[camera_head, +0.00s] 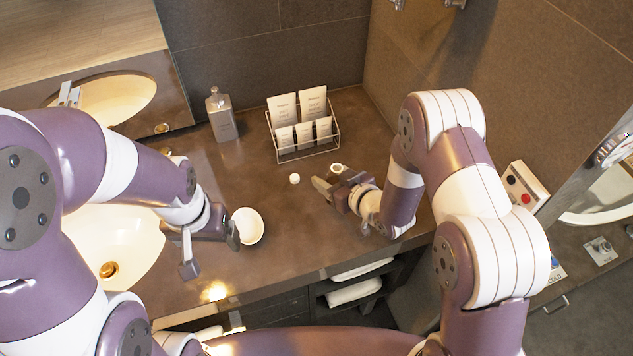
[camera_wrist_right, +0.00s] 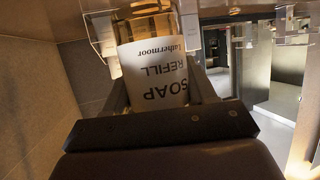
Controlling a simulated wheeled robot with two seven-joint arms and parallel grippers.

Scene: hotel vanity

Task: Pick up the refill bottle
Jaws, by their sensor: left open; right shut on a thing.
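The refill bottle (camera_wrist_right: 152,72) fills the middle of the right wrist view, its white label reading "SOAP REFILL" upside down. My right gripper (camera_head: 334,182) is shut on it, with a finger on each side. In the head view mostly the bottle's pale round open top (camera_head: 337,168) shows; the gripper hides much of the rest. I cannot tell whether its base touches the counter. A small white cap (camera_head: 294,178) lies on the counter to its left. My left gripper (camera_head: 211,254) is open and empty near the counter's front, beside a white round dish (camera_head: 247,226).
A grey pump bottle (camera_head: 222,116) stands at the back left of the brown counter (camera_head: 290,225). A wire rack (camera_head: 306,153) with several white packets stands behind the cap. A basin (camera_head: 130,245) is at left. The counter's front middle is clear.

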